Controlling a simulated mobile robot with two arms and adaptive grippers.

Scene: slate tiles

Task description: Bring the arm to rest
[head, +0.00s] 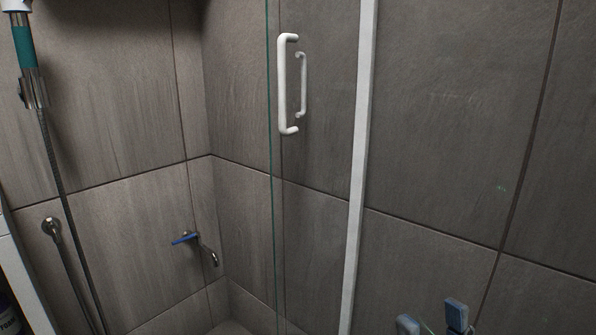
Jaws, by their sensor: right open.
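My right gripper (432,322) shows at the bottom edge of the head view, right of the white door frame. Its two blue-grey fingertips stand apart, with nothing seen between them. The rest of the gripper and its arm are cut off below the picture. My left gripper and arm are not in the view.
A glass shower panel (318,185) with a white handle (284,85) stands in the middle, beside a white upright frame (359,170). A shower hose (58,165) hangs at the left. A blue-levered tap (187,238) is on the tiled wall. A bottle (8,318) shows at the lower left.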

